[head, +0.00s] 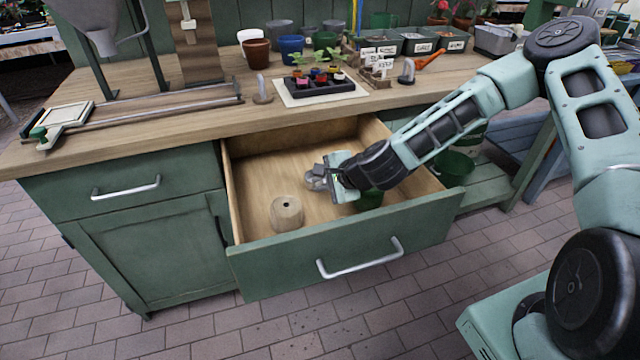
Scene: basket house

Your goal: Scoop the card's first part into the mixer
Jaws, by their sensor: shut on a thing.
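My gripper (322,177) is inside the open drawer (345,248), over its middle, pointing left. It is shut on a small grey thing, too small and partly hidden for me to name. A green pot (368,199) shows in the drawer below and right of my wrist, partly covered by the arm. A round tan roll-like object (286,213) with a dark hole on top stands in the drawer, left of my gripper and apart from it. A grey funnel-shaped hopper (100,22) stands at the bench's back left; I cannot tell if it is the mixer. I cannot read any card.
Labelled bins (420,44), several pots (291,46), a dark seedling tray (320,86) and two grey-handled tools (262,90) (407,72) stand on the bench (200,110). A rail slide (150,106) lies at the left. The drawer's walls surround my gripper.

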